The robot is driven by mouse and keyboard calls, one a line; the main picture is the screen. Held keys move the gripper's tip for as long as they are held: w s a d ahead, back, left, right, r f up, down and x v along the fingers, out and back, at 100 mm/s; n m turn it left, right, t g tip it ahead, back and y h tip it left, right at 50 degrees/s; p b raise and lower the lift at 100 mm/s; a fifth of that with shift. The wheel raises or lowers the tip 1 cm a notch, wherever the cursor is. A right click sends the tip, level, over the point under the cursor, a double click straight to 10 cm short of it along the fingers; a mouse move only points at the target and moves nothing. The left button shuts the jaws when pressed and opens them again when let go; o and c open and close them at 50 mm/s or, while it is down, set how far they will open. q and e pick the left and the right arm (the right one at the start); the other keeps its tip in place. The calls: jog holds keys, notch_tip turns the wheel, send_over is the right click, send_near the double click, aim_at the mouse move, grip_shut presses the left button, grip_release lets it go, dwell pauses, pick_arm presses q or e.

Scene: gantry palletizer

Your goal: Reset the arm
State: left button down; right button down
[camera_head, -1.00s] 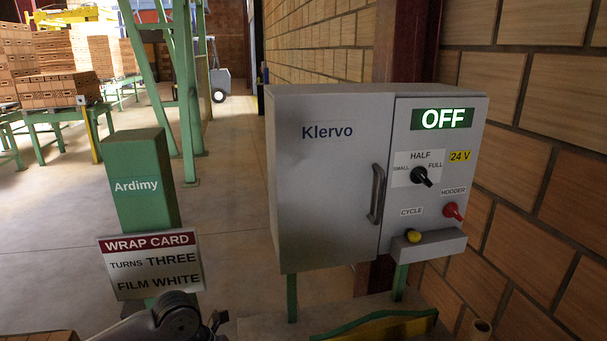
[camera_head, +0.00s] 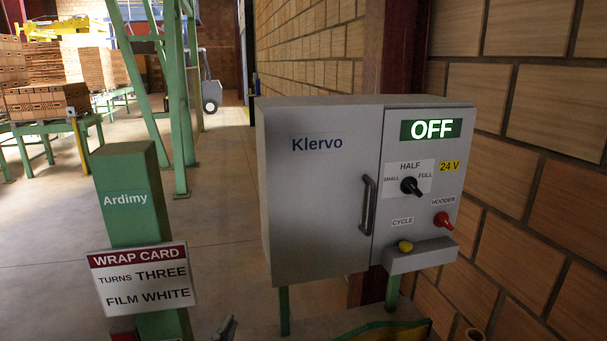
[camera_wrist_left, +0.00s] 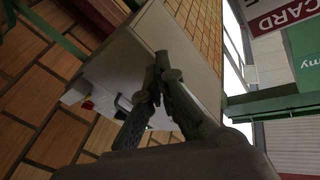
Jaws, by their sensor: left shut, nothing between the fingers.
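My left gripper (camera_head: 226,328) shows only as a small dark tip at the bottom edge of the head view, between the wrap card and the grey cabinet. In the left wrist view my left gripper (camera_wrist_left: 161,72) has its two fingers together at the tips, with nothing between them. The grey Klervo control cabinet (camera_head: 318,205) is behind the fingers in the wrist view (camera_wrist_left: 180,42). My right gripper is in neither view.
The cabinet has an OFF display (camera_head: 431,129), black selector (camera_head: 411,186), red knob (camera_head: 442,220) and yellow button (camera_head: 405,246). A green post (camera_head: 128,195) carries a wrap card (camera_head: 142,278). A brick wall (camera_head: 545,170) stands close at right. Open floor (camera_head: 225,230) lies behind.

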pick_arm(q)
jog(key=s+a+f+n+g+y, duration=0.3)
jog(key=s+a+f+n+g, duration=0.15)
jog(key=f, duration=0.45)
jog(key=s+a+f+g, duration=0.1)
jog(key=s+f+g, duration=0.5)
jog(key=s, duration=0.4)
jog(key=s+a+f+g, duration=0.1)
jog(key=s+f+g, duration=0.4)
jog(key=s+f, duration=0.5)
notch_tip(320, 180, down, 26)
jog(key=s+b, duration=0.1)
jog(key=b, duration=0.1)
jog(key=s+a+f+g+b, duration=0.2)
jog(key=s+a+f, duration=0.1)
jog(key=s+f, duration=1.4)
notch_tip(320, 180, down, 2)
jog(key=shift+s+a+b, duration=0.2)
jog(key=shift+b, duration=0.1)
jog(key=shift+s, duration=0.15)
